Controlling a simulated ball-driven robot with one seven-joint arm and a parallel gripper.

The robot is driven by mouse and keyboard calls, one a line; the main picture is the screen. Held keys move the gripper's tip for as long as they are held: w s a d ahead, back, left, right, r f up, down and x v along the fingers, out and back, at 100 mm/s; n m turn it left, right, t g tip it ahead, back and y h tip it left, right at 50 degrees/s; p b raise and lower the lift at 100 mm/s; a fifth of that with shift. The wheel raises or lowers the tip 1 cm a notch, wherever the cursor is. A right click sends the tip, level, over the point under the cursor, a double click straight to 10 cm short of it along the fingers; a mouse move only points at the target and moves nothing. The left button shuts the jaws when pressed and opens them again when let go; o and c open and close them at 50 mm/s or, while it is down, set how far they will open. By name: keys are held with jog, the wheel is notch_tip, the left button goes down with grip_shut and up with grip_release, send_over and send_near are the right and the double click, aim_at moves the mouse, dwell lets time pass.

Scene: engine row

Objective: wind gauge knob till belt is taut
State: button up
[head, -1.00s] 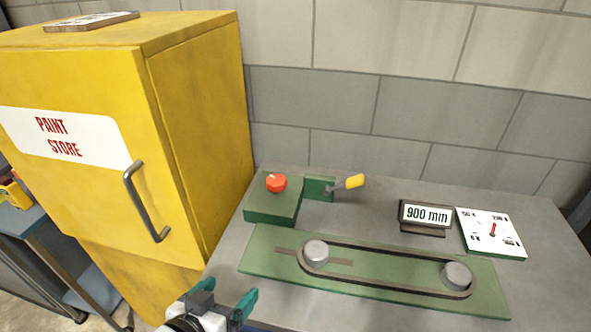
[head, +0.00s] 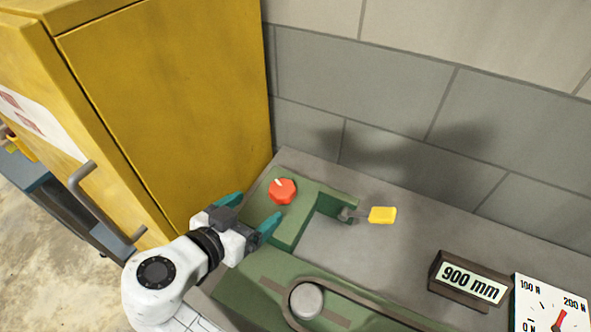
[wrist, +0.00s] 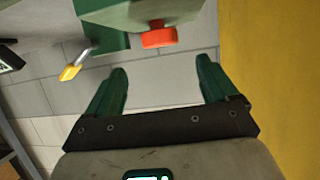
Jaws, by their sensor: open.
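The red knob (head: 282,190) with a pale pointer mark sits on top of a green block (head: 300,215) at the bench's back left. It also shows in the wrist view (wrist: 160,36), beyond the fingertips. My gripper (head: 254,212) is open and empty, its green fingers just in front of the knob and apart from it. The belt (head: 372,312) runs from a grey pulley (head: 306,300) on a green base plate; its right end is out of the head view. The gauge (head: 557,312) at the lower right has a red needle and marks of 0, 100 and 200 N, partly cut off.
A yellow-handled lever (head: 382,215) sticks out right of the block. A display (head: 470,279) reads 900 mm. The yellow cabinet (head: 170,90) stands close on the left, its handle (head: 95,200) jutting out. A grey block wall (head: 400,90) closes the back.

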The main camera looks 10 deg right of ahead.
aim_at(281, 190)
jog(key=shift+w+d+f, duration=0.1)
jog(key=shift+w+d, duration=0.25)
jog(key=shift+w, duration=0.15)
jog(key=p+x, duration=0.2)
jog(key=x, duration=0.7)
jog(key=shift+w+d+f+p, duration=0.2)
jog(key=shift+d+p, duration=0.05)
jog(key=shift+p, duration=0.1)
jog(key=c, duration=1)
jog(key=shift+o, duration=0.2)
jog(key=shift+f+n+y+b, duration=0.15)
jog(key=shift+n+y+b, duration=0.15)
jog(key=shift+b, duration=0.05)
jog(key=shift+n+t+y+b, duration=0.4)
jog(key=shift+n+t+y, duration=0.2)
jog(key=shift+n+y, duration=0.4)
